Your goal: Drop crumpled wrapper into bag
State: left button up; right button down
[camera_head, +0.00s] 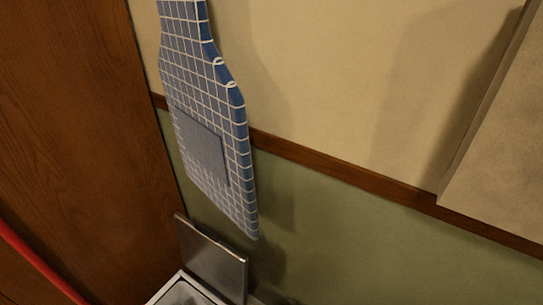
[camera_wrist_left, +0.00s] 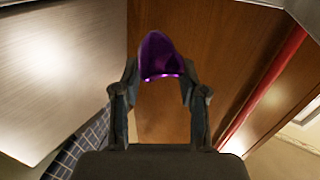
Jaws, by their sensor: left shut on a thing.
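My left gripper (camera_wrist_left: 160,78) shows in the left wrist view, its two dark fingers shut on a shiny purple crumpled wrapper (camera_wrist_left: 158,54). The wrapper sits between the fingertips and sticks out beyond them. The head view shows neither the wrapper nor either gripper. No bag can be made out in either view. My right gripper is out of view.
A brown wooden panel (camera_head: 75,120) and a red bar (camera_head: 38,262) are at the left. A boxy cabinet (camera_head: 505,130) juts out at upper right.

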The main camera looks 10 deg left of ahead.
pick_arm(q)
jog(key=o, duration=0.9)
jog(key=shift+f, duration=0.1)
notch_tip(320, 180, up, 10)
jog(key=shift+f, duration=0.1)
